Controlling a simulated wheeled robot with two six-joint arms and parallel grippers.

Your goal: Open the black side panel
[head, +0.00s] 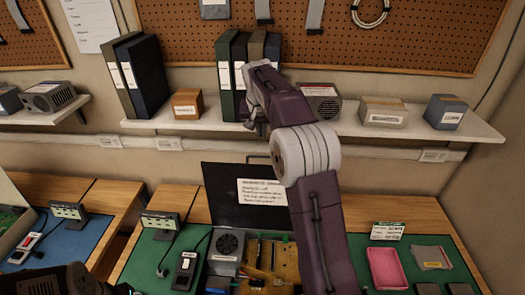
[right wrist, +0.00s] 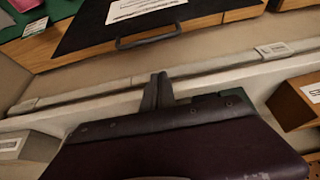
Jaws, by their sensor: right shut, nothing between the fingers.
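The black side panel (head: 225,198) stands raised behind an open computer case, with a white label on its face. Its top edge is just below the wall shelf. My right arm crosses in front of its right part. The right wrist view shows the panel (right wrist: 85,38) with a dark bar handle (right wrist: 150,38) near its edge. My right gripper (head: 256,124) is up at shelf height, above the panel. Its fingers (right wrist: 158,90) are shut and empty, apart from the handle. A dark part of my left arm shows at the lower left, but its gripper does not.
The open case shows a grey fan unit (head: 226,245) and yellow boards (head: 270,262). The wall shelf (head: 205,124) holds binders (head: 140,75) and boxes close to my right gripper. A pink tray (head: 387,268) lies on the green mat at right.

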